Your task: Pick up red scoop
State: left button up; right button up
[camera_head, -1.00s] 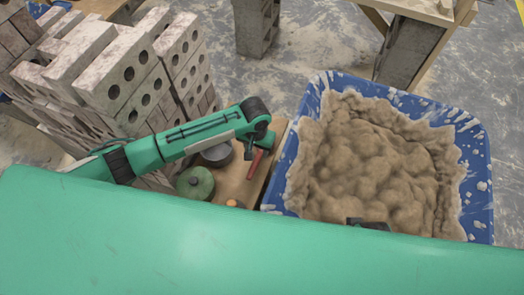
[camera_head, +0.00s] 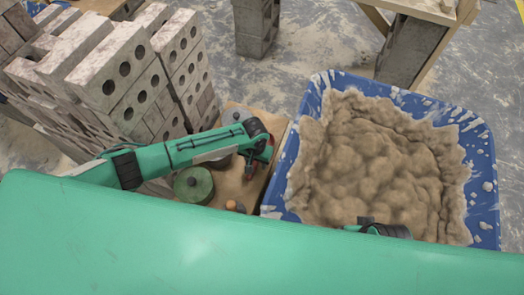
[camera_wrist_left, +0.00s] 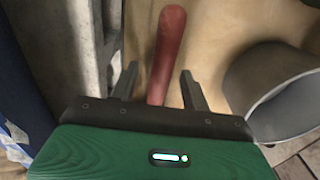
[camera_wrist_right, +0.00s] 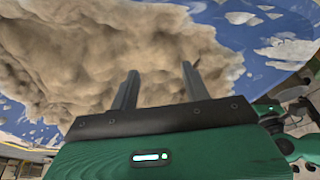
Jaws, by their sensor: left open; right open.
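The red scoop's handle (camera_wrist_left: 168,45) shows in the left wrist view, lying on the brown board and running between the fingers of my left gripper (camera_wrist_left: 158,76). The gripper is open; I cannot tell whether the fingers touch the handle. The rest of the scoop is hidden behind the gripper body. In the head view my left gripper (camera_head: 256,163) is low over the narrow board left of the blue tub. My right gripper (camera_wrist_right: 158,76) is open and empty, above the mortar in the right wrist view.
A blue tub (camera_head: 482,170) full of mortar (camera_head: 375,165) stands right of the board. A round green container (camera_head: 193,185) and a small orange object (camera_head: 236,206) are on the board. A grey metal vessel (camera_wrist_left: 280,85) is close beside the left gripper. Stacked blocks (camera_head: 115,75) stand left.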

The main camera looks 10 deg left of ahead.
pick_arm(q)
jog(key=shift+c, duration=0.2)
grip_shut()
